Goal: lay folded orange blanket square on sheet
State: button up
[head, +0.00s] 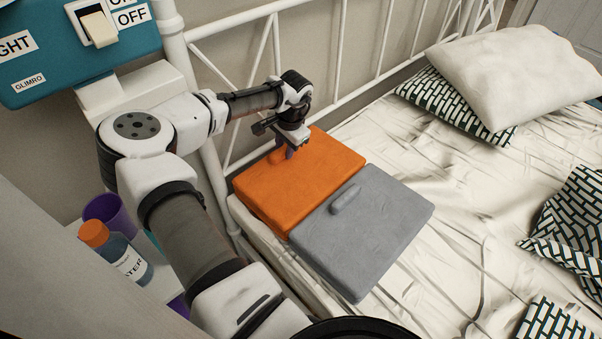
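The folded orange blanket (315,175) lies flat near the bed's left edge, close to the white rail. A small raised orange ridge (277,157) stands on its top. My gripper (289,153) points down at this ridge, its fingertips at or very near it. The fingers are small and partly hidden, so I cannot tell whether they are shut on the ridge. The wrinkled white sheet (440,210) covers the bed.
A folded grey blanket (380,230) with its own ridge lies right beside the orange one, edges meeting or nearly so. A white pillow (520,75) and patterned cushions (570,225) are to the right. A purple cup (108,213) and water bottle (125,255) stand at left.

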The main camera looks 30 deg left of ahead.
jog(key=c, duration=0.3)
notch_tip(320, 180, up, 7)
jog(key=p, duration=0.7)
jog(key=shift+a+r, duration=0.1)
grip_shut()
